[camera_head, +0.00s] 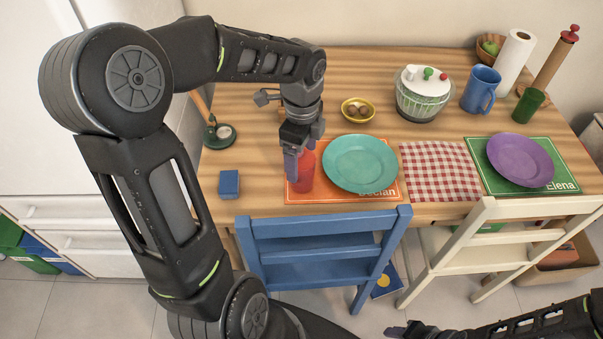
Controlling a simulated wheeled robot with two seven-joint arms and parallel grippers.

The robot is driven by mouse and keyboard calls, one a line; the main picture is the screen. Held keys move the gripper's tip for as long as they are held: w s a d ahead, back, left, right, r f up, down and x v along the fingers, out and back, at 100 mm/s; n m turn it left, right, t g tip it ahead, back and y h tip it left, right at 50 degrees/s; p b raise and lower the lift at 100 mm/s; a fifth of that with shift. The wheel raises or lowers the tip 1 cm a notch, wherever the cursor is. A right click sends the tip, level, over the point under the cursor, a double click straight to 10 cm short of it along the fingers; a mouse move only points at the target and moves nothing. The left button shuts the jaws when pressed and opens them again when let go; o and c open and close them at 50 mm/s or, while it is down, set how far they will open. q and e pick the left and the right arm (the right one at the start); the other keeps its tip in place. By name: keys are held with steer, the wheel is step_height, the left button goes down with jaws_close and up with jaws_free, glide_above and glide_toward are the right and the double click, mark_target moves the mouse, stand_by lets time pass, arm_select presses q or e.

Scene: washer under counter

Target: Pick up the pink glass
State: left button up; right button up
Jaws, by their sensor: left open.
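A reddish-pink glass (306,178) stands on the orange placemat (338,196), left of the teal plate (359,162). My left gripper (292,168) points down at the glass and covers part of its left and upper side. Its jaws are open; I cannot tell whether a finger touches the glass. My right gripper (404,330) only shows in part at the bottom edge, away from the table, and its jaws cannot be made out.
A blue box (229,184) lies left of the placemat. A yellow bowl (358,110) is behind the teal plate. A blue chair (318,251) and a cream chair (515,238) stand at the table's front edge. A purple plate (520,160) and blue mug (481,89) are on the right.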

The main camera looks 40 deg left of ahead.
arm_select(q)
steer(key=shift+f, duration=0.25)
steer(key=shift+w+f, duration=0.1)
steer(key=shift+f, duration=2.5)
steer(key=c, duration=1.6)
